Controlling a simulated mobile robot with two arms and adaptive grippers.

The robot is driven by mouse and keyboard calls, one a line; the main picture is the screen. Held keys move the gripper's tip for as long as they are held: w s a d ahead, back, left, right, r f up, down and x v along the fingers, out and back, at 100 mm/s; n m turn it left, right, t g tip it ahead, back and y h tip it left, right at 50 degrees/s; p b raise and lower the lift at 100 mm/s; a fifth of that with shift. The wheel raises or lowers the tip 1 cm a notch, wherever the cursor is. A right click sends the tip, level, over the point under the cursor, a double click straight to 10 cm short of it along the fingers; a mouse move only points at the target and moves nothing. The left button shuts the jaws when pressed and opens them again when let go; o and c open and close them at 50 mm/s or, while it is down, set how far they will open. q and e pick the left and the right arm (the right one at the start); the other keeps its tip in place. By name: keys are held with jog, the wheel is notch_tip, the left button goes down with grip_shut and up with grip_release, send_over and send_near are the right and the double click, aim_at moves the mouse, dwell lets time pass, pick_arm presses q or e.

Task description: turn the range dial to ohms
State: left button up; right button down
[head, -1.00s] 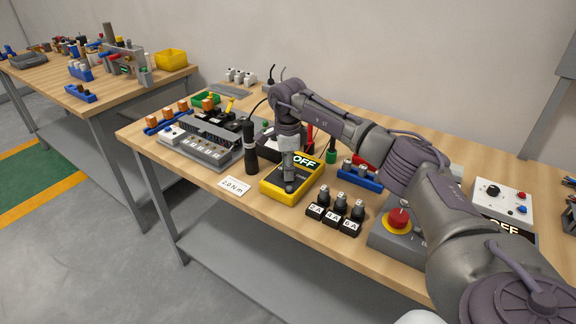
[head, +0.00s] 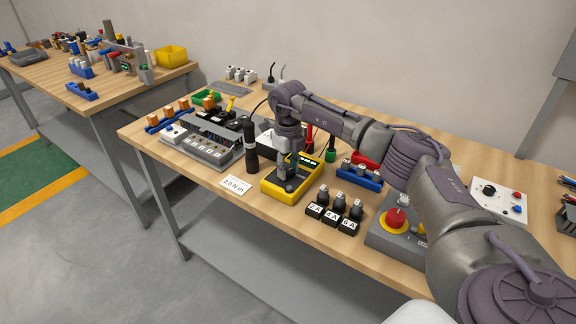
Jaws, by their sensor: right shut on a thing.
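A yellow multimeter (head: 281,196) lies face up near the front edge of the workbench. Its dark display (head: 308,161) at the far end shows small light marks, too small to read. My right gripper (head: 288,184) points down over the meter's face and is shut on the range dial, which it mostly hides. I cannot read the dial's position or its markings. My left gripper is not in view.
A black torque driver (head: 250,147) stands upright just left of the meter, with a "2.0 N m" card (head: 237,184) in front. Several labelled fuse blocks (head: 332,216) and a red emergency button (head: 396,218) are to the right. A grey terminal unit (head: 205,153) is further left.

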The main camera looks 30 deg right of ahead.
aim_at(288, 170)
jog(key=m+p, duration=0.1)
jog(key=m, duration=0.3)
jog(key=shift+r, duration=0.15)
jog(key=shift+m+p, duration=0.35)
jog(key=shift+m, duration=1.35)
jog(key=c, duration=0.8)
grip_release()
jog(key=shift+o, duration=0.2)
notch_tip(288, 170, up, 12)
